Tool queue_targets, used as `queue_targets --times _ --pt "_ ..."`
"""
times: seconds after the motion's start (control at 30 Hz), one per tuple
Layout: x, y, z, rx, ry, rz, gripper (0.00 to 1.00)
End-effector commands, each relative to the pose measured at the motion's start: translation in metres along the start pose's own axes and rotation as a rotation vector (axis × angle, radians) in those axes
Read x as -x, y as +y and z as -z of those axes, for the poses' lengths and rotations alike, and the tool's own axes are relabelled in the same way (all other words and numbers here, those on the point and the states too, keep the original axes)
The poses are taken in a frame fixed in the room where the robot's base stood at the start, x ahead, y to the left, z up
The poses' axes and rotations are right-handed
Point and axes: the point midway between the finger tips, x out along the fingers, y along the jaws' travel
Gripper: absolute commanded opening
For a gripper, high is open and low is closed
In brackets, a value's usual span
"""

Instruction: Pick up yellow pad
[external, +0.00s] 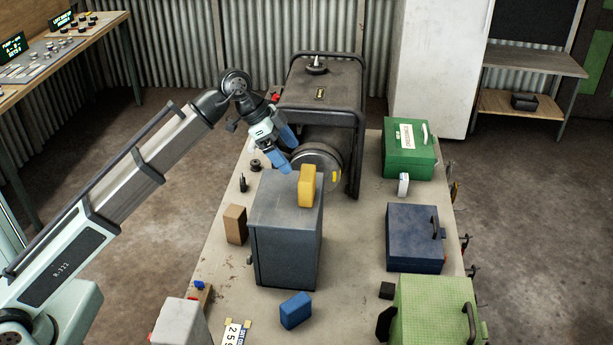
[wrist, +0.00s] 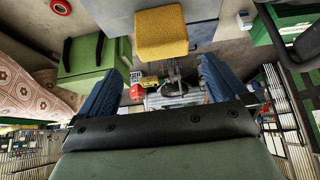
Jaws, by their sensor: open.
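The yellow pad (external: 307,186) lies on top of the grey metal box (external: 285,235) near its right back edge in the external view. In the wrist view the yellow pad (wrist: 161,32) is at the top middle, beyond the fingertips. My gripper (external: 289,148) is above and behind the grey box, up and to the left of the pad. Its two blue fingers are spread with nothing between them, and they also show wide apart in the wrist view (wrist: 158,85). The gripper and the pad are apart.
A dark framed machine (external: 320,92) with a round drum stands behind the grey box. A green first-aid-like case (external: 408,160), a navy case (external: 412,235) and a light green case (external: 430,305) stand along the right. A blue block (external: 296,310) and a brown block (external: 235,224) lie near the grey box.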

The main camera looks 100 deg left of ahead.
Motion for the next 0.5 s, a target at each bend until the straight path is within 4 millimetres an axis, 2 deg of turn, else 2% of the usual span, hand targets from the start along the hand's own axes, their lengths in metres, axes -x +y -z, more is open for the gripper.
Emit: queue_targets --times 0.23,0.4,0.5 --pt "-0.043 0.0 -0.001 0.0 -0.002 0.0 1.0" --pt "-0.061 -0.001 -0.001 0.0 -0.002 0.002 1.0" --pt "-0.066 -0.001 -0.001 0.0 -0.002 0.002 1.0"
